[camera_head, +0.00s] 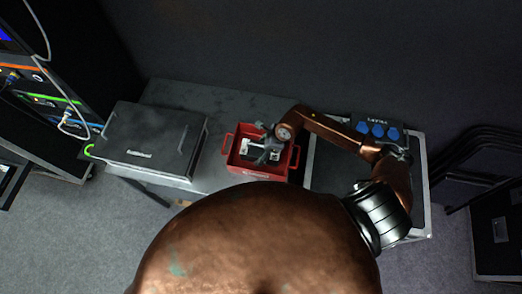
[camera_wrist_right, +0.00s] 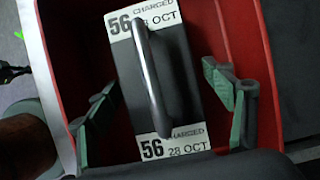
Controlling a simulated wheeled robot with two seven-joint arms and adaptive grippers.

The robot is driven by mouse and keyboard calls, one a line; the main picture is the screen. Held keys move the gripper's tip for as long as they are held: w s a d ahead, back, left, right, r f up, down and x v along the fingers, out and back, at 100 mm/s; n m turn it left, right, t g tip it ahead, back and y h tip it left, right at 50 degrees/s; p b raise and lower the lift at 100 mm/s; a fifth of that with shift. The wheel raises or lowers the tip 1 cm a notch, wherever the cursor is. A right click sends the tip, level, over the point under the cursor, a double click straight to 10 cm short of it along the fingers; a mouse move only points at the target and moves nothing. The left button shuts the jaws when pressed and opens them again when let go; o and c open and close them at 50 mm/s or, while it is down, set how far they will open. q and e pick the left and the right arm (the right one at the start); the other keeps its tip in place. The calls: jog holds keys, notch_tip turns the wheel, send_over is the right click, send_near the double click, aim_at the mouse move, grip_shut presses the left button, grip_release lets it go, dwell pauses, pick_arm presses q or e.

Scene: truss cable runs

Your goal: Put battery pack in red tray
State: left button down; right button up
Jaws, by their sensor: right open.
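The battery pack (camera_wrist_right: 183,75) is a dark block with a raised handle bar and white labels reading "56 CHARGED 28 OCT" at both ends. It lies inside the red tray (camera_wrist_right: 252,30). In the head view, the tray (camera_head: 233,161) sits on the grey table, and part of the pack (camera_head: 249,150) shows in it. My right gripper (camera_head: 267,147) is over the tray, partly covering the pack. In the right wrist view, its green-padded fingers (camera_wrist_right: 166,108) are open, one on each side of the pack, with gaps visible. My left gripper is not in view.
A black case (camera_head: 152,140) stands on the table left of the tray. A dark flight case (camera_head: 335,170) with blue round parts (camera_head: 377,129) on top stands to the right. An equipment rack with cables (camera_head: 45,95) is at far left, stacked black chairs (camera_head: 485,150) at right.

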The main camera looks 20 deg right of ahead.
jog(key=b+v, duration=0.1)
jog(key=v, duration=1.1)
